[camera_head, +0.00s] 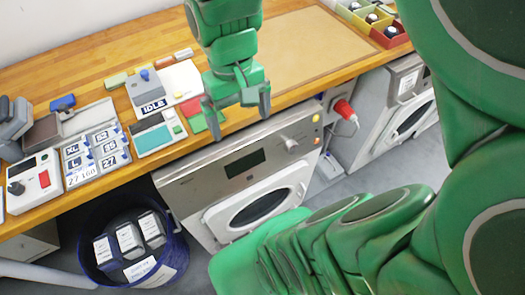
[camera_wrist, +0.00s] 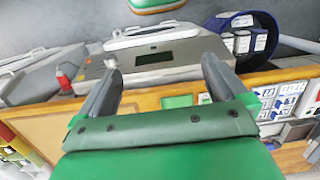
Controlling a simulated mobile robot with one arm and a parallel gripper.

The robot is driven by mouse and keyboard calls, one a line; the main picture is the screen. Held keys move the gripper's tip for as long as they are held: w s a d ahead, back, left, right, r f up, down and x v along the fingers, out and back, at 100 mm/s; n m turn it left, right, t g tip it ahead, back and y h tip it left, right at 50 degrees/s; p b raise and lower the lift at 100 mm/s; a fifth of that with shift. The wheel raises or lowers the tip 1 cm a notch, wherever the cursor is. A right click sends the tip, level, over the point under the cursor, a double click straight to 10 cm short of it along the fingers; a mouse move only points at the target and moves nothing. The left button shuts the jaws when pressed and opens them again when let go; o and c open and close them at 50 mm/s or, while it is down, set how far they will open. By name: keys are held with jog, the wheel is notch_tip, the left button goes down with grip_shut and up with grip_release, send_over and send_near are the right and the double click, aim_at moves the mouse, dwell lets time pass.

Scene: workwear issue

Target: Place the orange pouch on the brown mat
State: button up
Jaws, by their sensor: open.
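My gripper (camera_head: 238,110) is open and points down near the counter's front edge, above the washing-machine-like unit. In the wrist view its two fingers (camera_wrist: 160,65) stand apart with nothing between them. A flat tan-brown rectangle (camera_head: 305,50), which looks like the brown mat, lies bare on the counter to the right of and behind my gripper. I cannot make out an orange pouch for certain. A red flat piece (camera_head: 191,107) lies on the counter just left of my gripper, partly hidden by it, beside a green piece (camera_wrist: 178,101).
Devices with displays and size-label tiles (camera_head: 97,155) crowd the counter's left. Small coloured bins (camera_head: 385,25) stand at the back right. A blue bin (camera_head: 88,235) with labelled grey packs stands on the floor. A red plug (camera_head: 344,110) juts below the counter edge.

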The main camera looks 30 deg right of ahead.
jog(key=s+f, duration=0.2)
jog(key=s, duration=0.6)
jog(key=shift+a, duration=0.15)
